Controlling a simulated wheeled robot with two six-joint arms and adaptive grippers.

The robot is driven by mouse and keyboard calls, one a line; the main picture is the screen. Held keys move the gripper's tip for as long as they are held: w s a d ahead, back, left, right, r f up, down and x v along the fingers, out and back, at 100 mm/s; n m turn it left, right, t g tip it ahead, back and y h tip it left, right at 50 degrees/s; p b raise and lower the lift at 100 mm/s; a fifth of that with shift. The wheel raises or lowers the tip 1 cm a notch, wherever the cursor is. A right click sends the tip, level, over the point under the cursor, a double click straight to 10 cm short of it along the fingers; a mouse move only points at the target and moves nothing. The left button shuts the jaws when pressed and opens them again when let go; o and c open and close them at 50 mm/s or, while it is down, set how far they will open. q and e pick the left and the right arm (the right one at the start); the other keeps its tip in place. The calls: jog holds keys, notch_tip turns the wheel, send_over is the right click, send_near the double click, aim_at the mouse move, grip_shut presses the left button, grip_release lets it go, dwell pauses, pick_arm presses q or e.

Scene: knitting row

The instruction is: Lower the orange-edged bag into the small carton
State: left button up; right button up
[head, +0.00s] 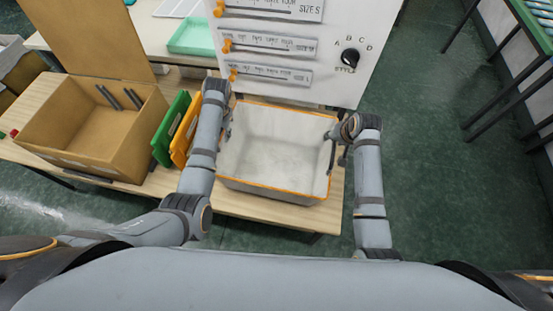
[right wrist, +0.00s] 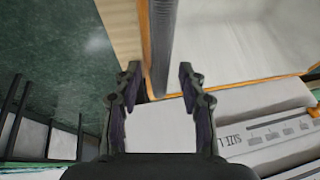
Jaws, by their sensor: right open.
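An open grey bin with an orange rim (head: 265,187) stands on the table at the centre, empty and pale inside. It is the largest orange-edged thing; I see no plain bag. An orange flat piece (head: 181,143) and a green one (head: 164,142) stand left of it, beside an open brown carton (head: 88,165) with dark bars inside. My left gripper (head: 226,128) is at the bin's left rim, its fingers mostly hidden. My right gripper (head: 333,148) is open at the right rim; in the right wrist view (right wrist: 158,75) the bin's wall (right wrist: 161,40) shows between its fingertips. Contact is unclear.
A white machine panel with orange knobs and a style dial (head: 348,60) rises behind the bin. A teal tray (head: 190,38) is on the surface behind. The carton's raised flap (head: 90,35) stands at its back. Green floor (head: 415,130) lies open to the right.

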pick_arm(q)
jog(key=shift+f, duration=0.1)
pick_arm(e)
jog(key=shift+w+f, duration=0.1)
pick_arm(q)
grip_shut()
pick_arm(e)
grip_shut()
